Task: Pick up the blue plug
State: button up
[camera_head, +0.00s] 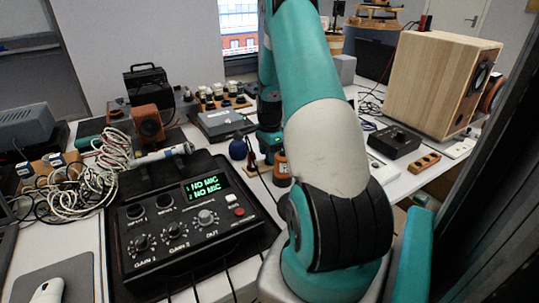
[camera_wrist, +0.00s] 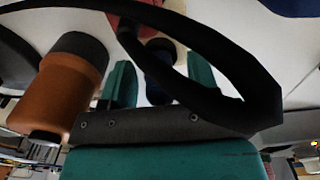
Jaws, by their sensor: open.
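My gripper (camera_head: 269,146) points down over the white table in the head view, partly hidden by my own arm. In the wrist view its two teal fingers (camera_wrist: 161,72) are apart. A dark blue, rounded thing, seemingly the blue plug (camera_wrist: 157,62), shows between them, partly covered by a black cable. I cannot tell whether the fingers touch it. An orange plug-like cylinder with a dark end (camera_wrist: 72,82) is beside the left finger; in the head view the orange piece (camera_head: 282,172) is just below my gripper.
A blue ball-shaped thing (camera_head: 238,149) is left of my gripper. A black mixer box (camera_head: 190,225) with a green display is in front. A black cable (camera_wrist: 245,105) arcs across the wrist view. Tangled white cables (camera_head: 75,185) lie left, and a wooden speaker (camera_head: 435,85) stands right.

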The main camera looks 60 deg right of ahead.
jog(key=c, duration=1)
